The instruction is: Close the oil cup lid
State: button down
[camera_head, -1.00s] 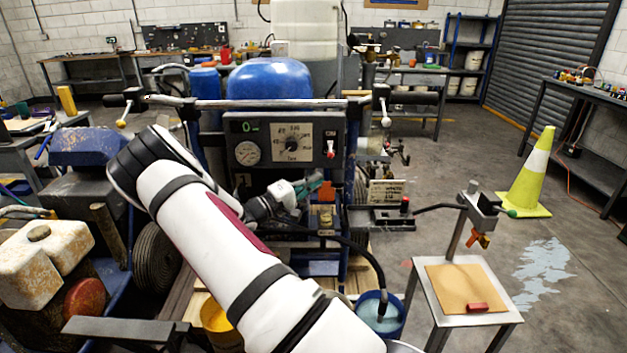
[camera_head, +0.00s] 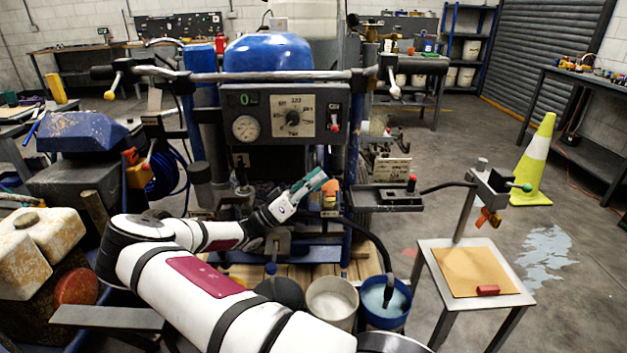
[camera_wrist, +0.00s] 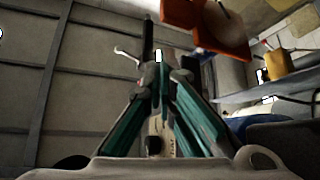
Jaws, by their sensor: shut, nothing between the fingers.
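A small orange flap (camera_head: 331,189), which looks like the oil cup lid, stands raised on the front of the striper, left of the blue upright. A small fitting lies under it; I cannot clearly make out the cup. My gripper (camera_head: 318,179) is shut and empty, just left of the flap, with its teal fingers pointing up and right. In the wrist view the closed fingertips (camera_wrist: 160,68) are at the middle, and an orange-red plate (camera_wrist: 228,48) shows above and to the right. I cannot tell whether they touch.
The gauge panel (camera_head: 285,112) is above my gripper. A black hose bends down to a blue bucket (camera_head: 384,322) beside a white bucket (camera_head: 332,325). A small tray (camera_head: 385,196) juts out on the right. A metal stand (camera_head: 425,255) and cone (camera_head: 535,165) stand farther right.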

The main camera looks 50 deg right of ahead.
jog(key=shift+s+a+f+m+g+y+b, duration=0.15)
jog(key=shift+f+m+g+y+b, duration=0.55)
jog(key=shift+m, duration=0.95)
jog(key=shift+s+a+f+m+g+y+b, duration=0.15)
jog(key=shift+f+m+g+y+b, duration=0.2)
jog(key=shift+m+g+y+b, duration=0.8)
jog(key=shift+s+a+f+m+g+y+b, duration=0.15)
jog(key=shift+f+m+g+y+b, duration=0.35)
jog(key=shift+m+g+b, duration=1.25)
jog(key=shift+m+p, duration=0.45)
jog(key=shift+p, duration=0.05)
jog(key=shift+w, duration=0.1)
jog(key=b+v, duration=0.6)
jog(key=v, duration=0.4)
jog(key=shift+a+r+b, duration=0.2)
jog(key=shift+b, duration=0.2)
jog(key=shift+t, duration=0.3)
